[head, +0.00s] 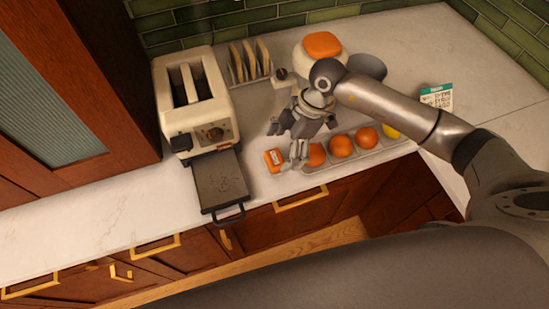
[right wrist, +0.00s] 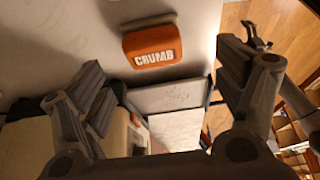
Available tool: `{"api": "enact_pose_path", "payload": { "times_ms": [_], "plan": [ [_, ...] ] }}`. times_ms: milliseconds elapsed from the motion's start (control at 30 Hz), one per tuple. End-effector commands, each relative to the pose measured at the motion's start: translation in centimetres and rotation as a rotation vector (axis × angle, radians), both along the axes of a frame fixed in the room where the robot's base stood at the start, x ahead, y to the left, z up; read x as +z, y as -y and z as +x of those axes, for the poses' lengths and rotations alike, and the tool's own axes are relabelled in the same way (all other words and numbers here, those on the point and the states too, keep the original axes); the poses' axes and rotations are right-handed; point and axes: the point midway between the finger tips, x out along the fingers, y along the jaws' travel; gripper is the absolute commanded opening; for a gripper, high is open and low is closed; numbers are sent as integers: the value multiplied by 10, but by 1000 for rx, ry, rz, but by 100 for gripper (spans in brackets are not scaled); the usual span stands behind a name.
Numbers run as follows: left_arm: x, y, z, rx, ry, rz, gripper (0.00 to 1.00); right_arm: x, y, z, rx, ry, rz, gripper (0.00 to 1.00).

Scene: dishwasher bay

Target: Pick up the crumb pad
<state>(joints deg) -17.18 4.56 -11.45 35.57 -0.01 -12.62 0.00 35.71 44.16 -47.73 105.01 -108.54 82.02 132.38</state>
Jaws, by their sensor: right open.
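The crumb pad is a small orange block (head: 274,158) lying on the counter near its front edge, right of the toaster's pulled-out tray. In the right wrist view the orange pad (right wrist: 152,46) shows the white word CRUMB, above and between my fingers. My right gripper (head: 287,147) is open and empty, just above and to the right of the pad. Its two spread fingers also show in the right wrist view (right wrist: 160,88), with nothing between them touching. My left gripper is not in view.
A cream toaster (head: 192,98) stands at left with its dark crumb tray (head: 220,182) pulled out over the counter edge. A toast rack (head: 250,62) stands behind. Oranges (head: 341,146) sit in a long tray to the right. A wooden cabinet (head: 75,80) bounds the left.

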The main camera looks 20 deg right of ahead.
Motion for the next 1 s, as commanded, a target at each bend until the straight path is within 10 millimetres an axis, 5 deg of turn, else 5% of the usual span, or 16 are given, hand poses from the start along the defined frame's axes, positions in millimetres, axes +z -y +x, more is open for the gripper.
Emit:
{"api": "enact_pose_path", "payload": {
  "times_ms": [500,767,1000],
  "plan": [
    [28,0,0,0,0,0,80,-49,-21,6,2,-2,2,88],
    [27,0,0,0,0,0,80,-55,-22,6,2,1,1,88],
    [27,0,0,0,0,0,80,-54,-22,6,2,1,1,59]
  ]
}}
